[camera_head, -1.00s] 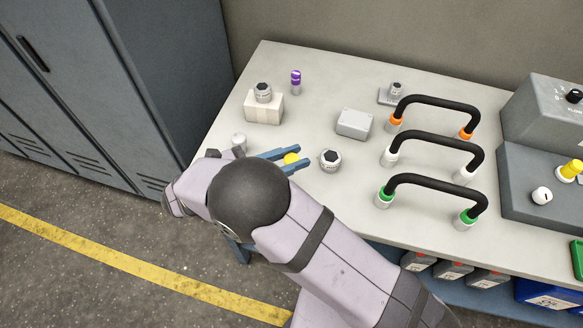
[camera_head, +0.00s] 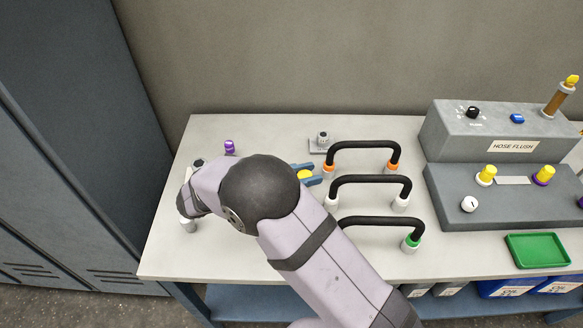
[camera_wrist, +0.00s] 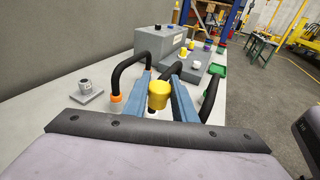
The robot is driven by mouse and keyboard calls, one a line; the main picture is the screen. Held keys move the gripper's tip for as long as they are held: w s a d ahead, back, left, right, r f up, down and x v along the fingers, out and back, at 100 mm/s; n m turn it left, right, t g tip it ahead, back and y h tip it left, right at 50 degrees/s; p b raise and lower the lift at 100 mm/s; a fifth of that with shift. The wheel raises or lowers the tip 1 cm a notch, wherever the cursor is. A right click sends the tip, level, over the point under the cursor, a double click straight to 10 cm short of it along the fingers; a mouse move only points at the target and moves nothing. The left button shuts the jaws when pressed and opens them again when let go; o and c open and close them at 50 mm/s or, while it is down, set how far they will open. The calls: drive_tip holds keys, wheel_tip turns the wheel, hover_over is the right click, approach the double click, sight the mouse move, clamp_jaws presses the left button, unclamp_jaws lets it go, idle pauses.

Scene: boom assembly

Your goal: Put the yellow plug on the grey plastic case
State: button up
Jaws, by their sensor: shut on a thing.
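The yellow plug (camera_head: 305,175) is held between the two blue fingers of my gripper (camera_head: 314,173), which is shut on it. In the wrist view the plug (camera_wrist: 159,95) stands upright between the fingertips (camera_wrist: 160,84). The grey plastic case is hidden in the head view, with my arm and gripper over that part of the table. It does not show in the wrist view either, so I cannot tell the gap between plug and case.
Black hose handles with orange (camera_head: 392,166), white (camera_head: 400,203) and green (camera_head: 411,241) ends stand just right of my gripper. A small grey plate with a knob (camera_head: 322,142) lies behind it. A purple-topped piece (camera_head: 229,147) stands at the back left. Grey consoles (camera_head: 500,195) fill the right.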

drive_tip(key=w+d+r+n+t+y+p, duration=0.1)
drive_tip(key=w+d+r+t, duration=0.1)
drive_tip(key=w+d, duration=0.3)
drive_tip(key=w+a+f+n+t+y, duration=0.3)
drive_tip(key=w+a+n+t+y, duration=0.2)
drive_tip(key=w+a, duration=0.2)
drive_tip(key=shift+w+a+f+n, duration=0.2)
drive_tip(key=shift+w+a+n, duration=0.2)
drive_tip(key=shift+a, duration=0.1)
drive_tip(key=shift+s+f+p, duration=0.1)
drive_tip(key=shift+f+p, duration=1.3)
drive_tip(key=shift+f, duration=3.55)
drive_tip(key=shift+f, duration=0.2)
drive_tip(key=o, duration=1)
